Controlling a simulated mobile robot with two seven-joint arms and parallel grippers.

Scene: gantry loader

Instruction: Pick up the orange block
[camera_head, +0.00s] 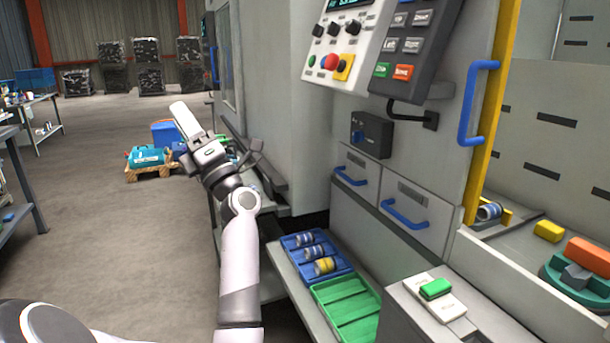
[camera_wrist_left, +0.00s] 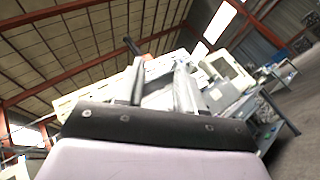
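The orange block (camera_head: 590,256) lies at the far right edge of the head view, on or just behind a dark green round fixture (camera_head: 562,272) with a grey jaw-like part, inside the machine's open bay. My left gripper (camera_head: 190,128) is raised at the left of the machine, far from the block. In the left wrist view its two fingers (camera_wrist_left: 158,72) stand apart with nothing clearly held between them. The block does not show in that view. My right gripper is in neither view.
A yellow block (camera_head: 548,231) and a banded cylinder (camera_head: 489,212) sit in the bay. A yellow door edge with a blue handle (camera_head: 478,103) borders it. Blue (camera_head: 292,240) and green (camera_head: 340,286) trays and a white pad with a green button (camera_head: 435,289) stand in front. Open floor lies left.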

